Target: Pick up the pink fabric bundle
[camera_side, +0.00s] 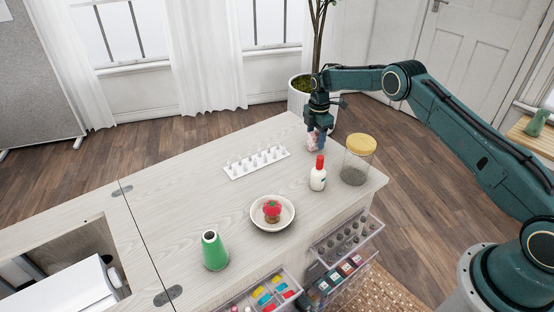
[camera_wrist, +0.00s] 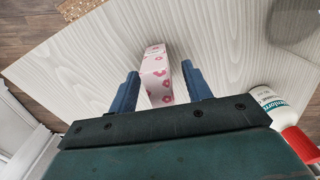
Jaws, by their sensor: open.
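The pink fabric bundle (camera_wrist: 155,72) is a small pale block with a pink flower pattern. In the wrist view it lies on the cabinet top between the two blue fingers of my gripper (camera_wrist: 161,88). The fingers are open, with a gap visible on each side of it. In the side view the bundle (camera_side: 312,143) shows near the far edge of the cabinet top, partly hidden by my gripper (camera_side: 318,136), which is pointing down over it. I cannot tell how far the fingertips are above the surface.
A white bottle with a red cap (camera_side: 318,178) and a glass jar with a yellow lid (camera_side: 357,162) stand close by. A white spool rack (camera_side: 257,165), a bowl (camera_side: 258,223) with a red pincushion, and a green cone (camera_side: 214,252) stand farther left. Drawers stick out in front.

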